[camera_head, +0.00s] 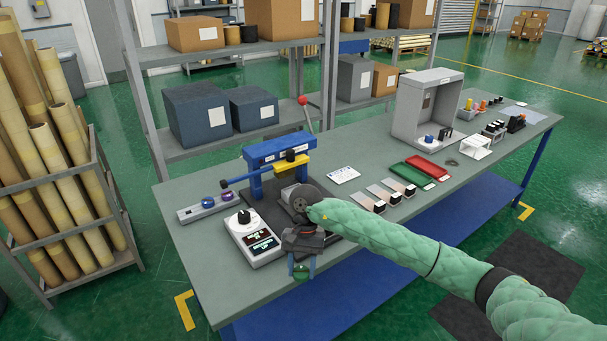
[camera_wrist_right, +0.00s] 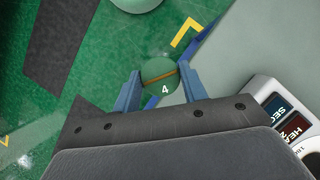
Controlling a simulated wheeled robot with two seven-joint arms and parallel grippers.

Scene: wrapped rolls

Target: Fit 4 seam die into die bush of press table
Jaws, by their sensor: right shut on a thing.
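The 4 seam die (camera_wrist_right: 158,74) is a round green piece with a white "4" and an orange-brown line across it. My right gripper (camera_wrist_right: 160,83) is shut on it, with one blue finger on each side. In the head view the die (camera_head: 300,272) hangs below the right gripper (camera_head: 302,266), near the table's front edge. The blue press (camera_head: 270,150) with a yellow crossbar stands behind the gripper on the table. I cannot make out the die bush; my right wrist covers much of the press's lower part. My left gripper is not in view.
A white device with displays (camera_head: 257,246) stands close left of my right gripper. The press lever ends in a red knob (camera_head: 302,100). Red and green trays (camera_head: 427,167) and a grey open box (camera_head: 407,112) stand further right. Some grey table (camera_head: 190,248) is bare at left.

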